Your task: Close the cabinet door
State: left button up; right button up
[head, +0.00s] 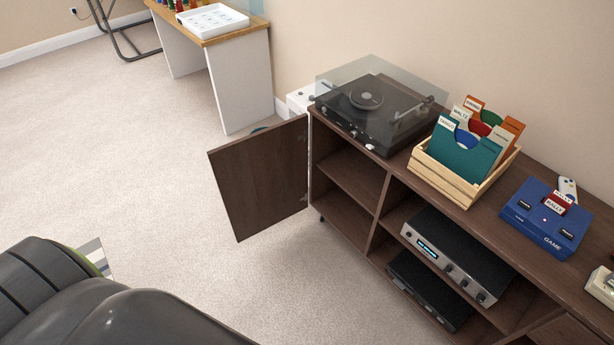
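The brown cabinet door (262,178) stands wide open, swung out to the left of the cabinet (345,150) on hinges at the cabinet's left end. The compartment behind it shows an empty shelf (350,182) and an empty lower space. Neither of my grippers shows in the head view. Dark grey rounded shapes at the lower left look like parts of my own body, apart from the door.
On the cabinet top are a turntable (372,108), a wooden crate (452,180) of records and a blue game console (547,217). An amplifier (455,255) sits on a shelf. The carpet (140,180) left of the door is clear. A white-sided desk (235,85) stands behind.

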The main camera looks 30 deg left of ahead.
aim_at(261, 177)
jog(key=i+j+z, duration=0.1)
jog(key=j+z, duration=0.85)
jog(key=k+j+z, duration=0.1)
jog(key=j+z, duration=0.35)
jog(key=j, duration=0.2)
jog(key=k+j, duration=0.1)
jog(key=j, duration=0.3)
jog(key=k+j+z, duration=0.15)
jog(key=j, duration=0.6)
jog(key=k+j+z, duration=0.15)
jog(key=j, duration=0.25)
jog(key=k+j, duration=0.15)
jog(key=j, duration=0.2)
jog(key=k+j+z, duration=0.15)
jog(key=j, duration=0.2)
jog(key=k+j, duration=0.15)
jog(key=j, duration=0.25)
jog(key=k+j, duration=0.15)
jog(key=j, duration=0.25)
jog(key=k+j, duration=0.15)
jog(key=j, duration=0.25)
jog(key=k+j, duration=0.15)
jog(key=j, duration=0.25)
